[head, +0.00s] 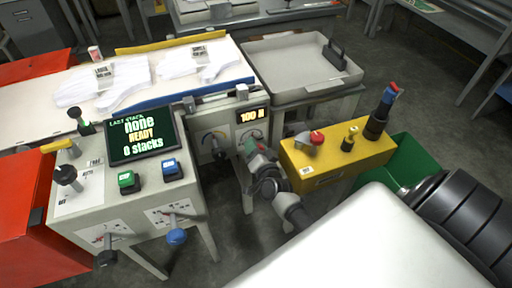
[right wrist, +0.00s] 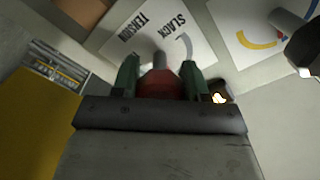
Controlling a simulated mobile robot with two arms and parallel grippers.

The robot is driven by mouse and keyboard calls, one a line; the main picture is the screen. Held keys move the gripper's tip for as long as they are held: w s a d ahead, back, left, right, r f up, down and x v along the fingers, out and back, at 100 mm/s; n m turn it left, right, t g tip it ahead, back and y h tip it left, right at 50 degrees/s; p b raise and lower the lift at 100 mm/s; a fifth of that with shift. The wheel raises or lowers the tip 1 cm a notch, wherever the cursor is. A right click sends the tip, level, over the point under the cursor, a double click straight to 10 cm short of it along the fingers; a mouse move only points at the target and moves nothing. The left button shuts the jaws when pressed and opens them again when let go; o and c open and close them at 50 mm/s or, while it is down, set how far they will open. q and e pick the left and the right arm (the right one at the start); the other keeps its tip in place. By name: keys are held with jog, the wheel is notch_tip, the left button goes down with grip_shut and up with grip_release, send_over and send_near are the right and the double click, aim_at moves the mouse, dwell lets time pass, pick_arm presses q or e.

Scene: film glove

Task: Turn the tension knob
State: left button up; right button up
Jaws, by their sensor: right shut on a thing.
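The tension knob (right wrist: 160,82) is red with a grey stem and sits on a panel in the right wrist view. A white label (right wrist: 158,35) with the words SLACK and TENSION and part of a curved arc lies behind it. My right gripper (right wrist: 160,78) has its green fingers shut on either side of the knob. In the head view my right gripper (head: 254,148) is at the machine's front panel, below the lit display (head: 252,116) reading 100 N, and hides most of the knob. My left gripper is not in view.
A console screen (head: 142,137) reads READY, 0 stacks. A grey tray (head: 290,90) and white gloves (head: 105,85) are behind.

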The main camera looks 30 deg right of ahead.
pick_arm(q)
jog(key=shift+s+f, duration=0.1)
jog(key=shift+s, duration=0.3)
pick_arm(e)
jog(key=shift+m, duration=0.3)
jog(key=o, duration=0.9)
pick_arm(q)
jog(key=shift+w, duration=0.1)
pick_arm(e)
jog(key=shift+o, duration=0.2)
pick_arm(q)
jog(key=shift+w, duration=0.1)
pick_arm(e)
jog(key=shift+s, duration=0.3)
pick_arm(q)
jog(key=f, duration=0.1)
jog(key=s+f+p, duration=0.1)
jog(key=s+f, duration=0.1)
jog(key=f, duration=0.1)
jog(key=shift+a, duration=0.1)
pick_arm(e)
jog(key=v, duration=1)
jog(key=shift+a, duration=0.15)
